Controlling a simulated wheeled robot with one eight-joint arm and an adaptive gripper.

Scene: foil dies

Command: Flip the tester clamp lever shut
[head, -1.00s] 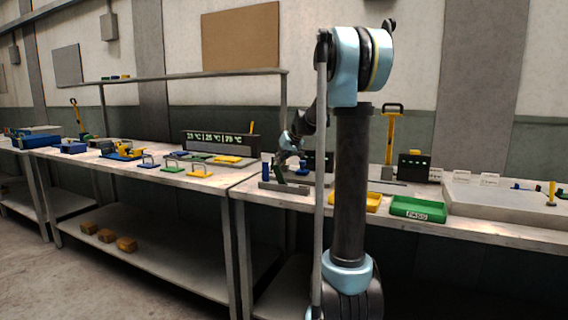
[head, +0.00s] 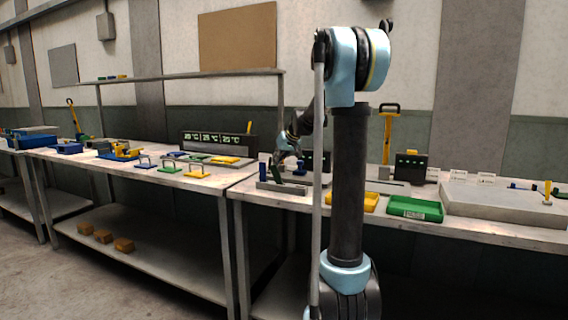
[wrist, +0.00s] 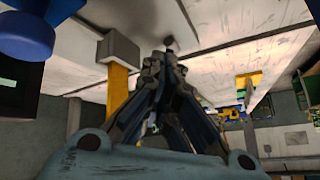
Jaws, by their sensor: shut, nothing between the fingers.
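My gripper (head: 288,158) hangs over the left end of the right-hand bench, fingers downward. In the wrist view its fingers (wrist: 160,62) are together and empty. Just below it in the head view is a low grey fixture (head: 283,188) with a blue upright (head: 264,171) and a dark green piece (head: 277,174). I cannot tell for sure which part is the clamp lever, or whether the gripper touches it. The wrist view shows a blue rounded part (wrist: 25,30) at top left and a yellow bar (wrist: 117,88) under a grey block (wrist: 118,50), left of the fingers.
My arm column hides part of the bench. Right of it are a green tray (head: 416,208), a dark panel with green lights (head: 411,166) and a broad grey slab (head: 490,205). A yellow tray (head: 366,201) is partly hidden. The left bench (head: 225,186) carries small coloured fixtures.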

